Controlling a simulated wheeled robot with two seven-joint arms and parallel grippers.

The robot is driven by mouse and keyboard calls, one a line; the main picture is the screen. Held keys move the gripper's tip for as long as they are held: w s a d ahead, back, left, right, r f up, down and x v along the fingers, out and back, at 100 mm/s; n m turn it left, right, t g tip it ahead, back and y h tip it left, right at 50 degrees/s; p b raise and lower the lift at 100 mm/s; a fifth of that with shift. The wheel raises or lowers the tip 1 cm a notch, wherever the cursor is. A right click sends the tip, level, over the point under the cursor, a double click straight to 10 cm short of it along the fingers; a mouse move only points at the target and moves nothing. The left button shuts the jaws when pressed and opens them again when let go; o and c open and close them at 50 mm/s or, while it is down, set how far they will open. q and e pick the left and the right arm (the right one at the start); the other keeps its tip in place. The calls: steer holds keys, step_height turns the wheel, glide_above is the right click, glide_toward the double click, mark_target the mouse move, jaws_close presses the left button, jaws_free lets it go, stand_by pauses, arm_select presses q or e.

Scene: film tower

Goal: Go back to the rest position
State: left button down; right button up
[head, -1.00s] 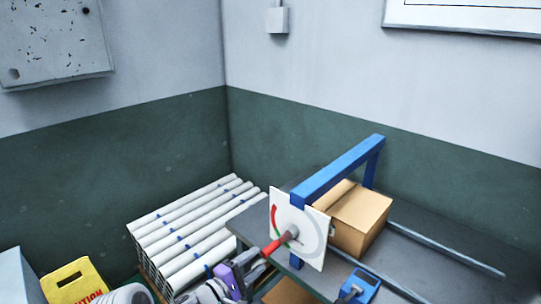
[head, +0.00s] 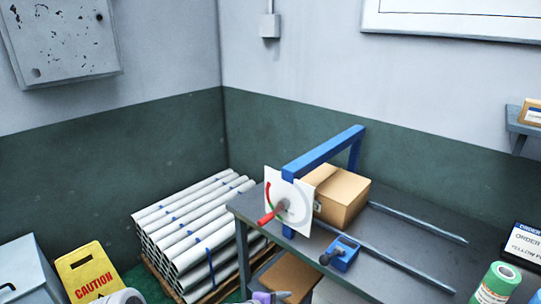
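My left gripper (head: 270,297) shows only as a purple and grey piece at the bottom edge of the head view. It is below and apart from the red lever (head: 267,217) on the white dial plate (head: 298,222). Most of the gripper is cut off, so its opening cannot be told. The lever points down and to the left, with nothing holding it. My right gripper is not in view.
A grey table (head: 400,226) carries the blue frame (head: 325,152), a cardboard box (head: 341,196), rails and a blue block (head: 343,254). White rolls (head: 190,235) are stacked left of it.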

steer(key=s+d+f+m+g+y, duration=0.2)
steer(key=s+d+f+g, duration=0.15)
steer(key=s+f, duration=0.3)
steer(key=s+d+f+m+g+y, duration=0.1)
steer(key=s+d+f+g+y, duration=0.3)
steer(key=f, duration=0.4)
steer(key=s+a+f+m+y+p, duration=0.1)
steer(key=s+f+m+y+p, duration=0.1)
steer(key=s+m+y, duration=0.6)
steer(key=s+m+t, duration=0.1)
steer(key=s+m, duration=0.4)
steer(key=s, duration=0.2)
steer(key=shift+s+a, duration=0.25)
